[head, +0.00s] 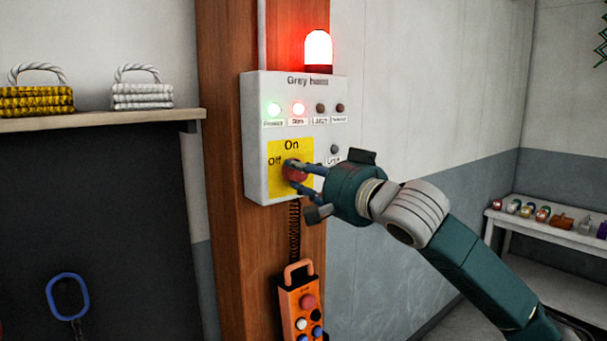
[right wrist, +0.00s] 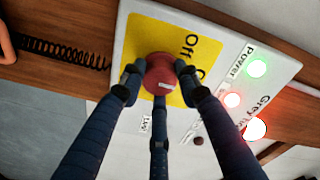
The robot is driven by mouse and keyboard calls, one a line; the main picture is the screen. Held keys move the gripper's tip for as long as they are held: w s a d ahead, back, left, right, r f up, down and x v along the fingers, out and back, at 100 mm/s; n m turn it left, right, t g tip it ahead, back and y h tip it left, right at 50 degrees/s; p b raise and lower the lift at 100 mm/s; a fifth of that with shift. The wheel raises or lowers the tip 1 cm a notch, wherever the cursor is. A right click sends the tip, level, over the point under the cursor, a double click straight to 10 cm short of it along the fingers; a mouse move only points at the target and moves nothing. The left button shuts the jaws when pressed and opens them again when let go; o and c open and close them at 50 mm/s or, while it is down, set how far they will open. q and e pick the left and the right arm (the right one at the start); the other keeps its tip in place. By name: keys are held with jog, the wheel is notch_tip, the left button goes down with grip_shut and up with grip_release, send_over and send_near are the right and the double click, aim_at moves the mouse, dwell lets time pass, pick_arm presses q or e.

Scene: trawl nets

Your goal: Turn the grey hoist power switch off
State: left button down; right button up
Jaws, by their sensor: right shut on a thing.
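The grey hoist control box (head: 255,135) is mounted on a wooden post. Its red rotary power switch (head: 294,171) sits on a yellow plate (head: 306,152) marked "On" at the top and "Off" at the left. My right gripper (head: 300,170) is at the switch, with its fingers closed around the red knob. In the right wrist view the fingers grip the red knob (right wrist: 159,76) from several sides. The knob's pointer direction is hard to tell. The green power lamp (head: 273,110) and the red lamp beside it (head: 298,109) are lit. My left gripper is not in view.
A red beacon (head: 318,48) glows on top of the box. An orange pendant control (head: 301,305) hangs below on a coiled cord. A shelf (head: 100,119) with folded ropes is at the left. A white bench (head: 545,227) with small items stands at the right.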

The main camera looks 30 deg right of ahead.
jog(key=shift+r, duration=0.1)
jog(key=n, duration=0.9)
jog(key=n+y+p, duration=0.1)
jog(key=n, duration=0.8)
jog(key=shift+d+r+t, duration=0.1)
jog(key=shift+r+t, duration=0.05)
jog(key=shift+t, duration=0.25)
jog(key=shift+n, duration=0.4)
jog(key=o, duration=1.1)
jog(key=shift+o, duration=0.2)
jog(key=shift+f, duration=0.2)
